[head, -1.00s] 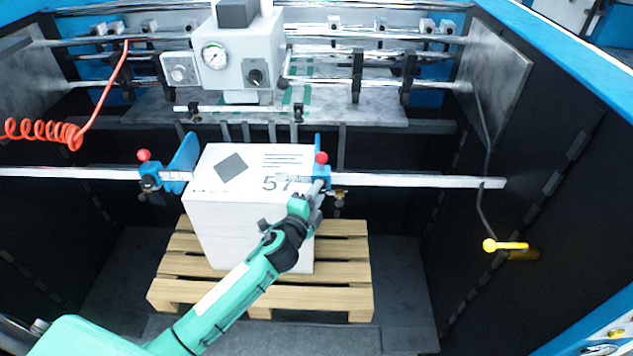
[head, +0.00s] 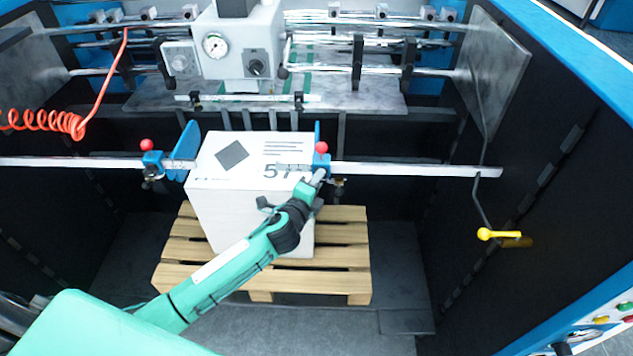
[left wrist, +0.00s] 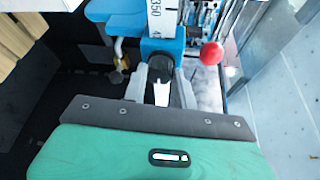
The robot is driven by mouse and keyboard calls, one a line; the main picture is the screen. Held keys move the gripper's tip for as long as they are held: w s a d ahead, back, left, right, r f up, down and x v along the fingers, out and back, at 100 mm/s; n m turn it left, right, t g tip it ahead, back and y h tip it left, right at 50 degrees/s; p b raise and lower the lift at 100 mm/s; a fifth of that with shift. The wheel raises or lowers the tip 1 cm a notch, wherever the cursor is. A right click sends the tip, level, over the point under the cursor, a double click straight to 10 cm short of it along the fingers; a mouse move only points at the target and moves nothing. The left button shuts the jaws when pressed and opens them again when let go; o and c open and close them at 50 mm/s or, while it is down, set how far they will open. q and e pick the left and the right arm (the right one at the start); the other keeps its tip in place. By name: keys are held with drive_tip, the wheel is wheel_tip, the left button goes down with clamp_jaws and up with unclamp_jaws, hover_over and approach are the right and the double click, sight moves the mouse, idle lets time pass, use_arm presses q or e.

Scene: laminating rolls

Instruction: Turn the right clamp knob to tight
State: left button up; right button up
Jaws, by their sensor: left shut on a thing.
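The right clamp (head: 321,163) is a blue block on the white graduated bar, with a red ball (head: 321,147) on top. It stands at the right edge of the white box (head: 245,215). My left gripper (head: 317,178) reaches the front of this clamp from below. In the left wrist view its two fingers (left wrist: 161,75) are closed in at the blue clamp body (left wrist: 162,47). The red ball (left wrist: 211,53) stands free to the right of the fingers. My right gripper is not in view.
The left clamp (head: 152,160), also blue with a red ball, stands by the box's left side. The box rests on a wooden pallet (head: 340,255). A yellow-handled crank (head: 500,234) hangs at the right. A grey unit with a gauge (head: 237,45) is behind.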

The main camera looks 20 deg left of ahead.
use_arm(q)
drive_tip(key=o, duration=0.8)
drive_tip(key=shift+o, duration=0.9)
drive_tip(key=s+a+r+b, duration=0.1)
drive_tip(key=s+b, duration=0.4)
drive_tip(key=s, duration=0.8)
drive_tip(key=shift+s+a+r, duration=0.25)
drive_tip(key=shift+s+r, duration=0.05)
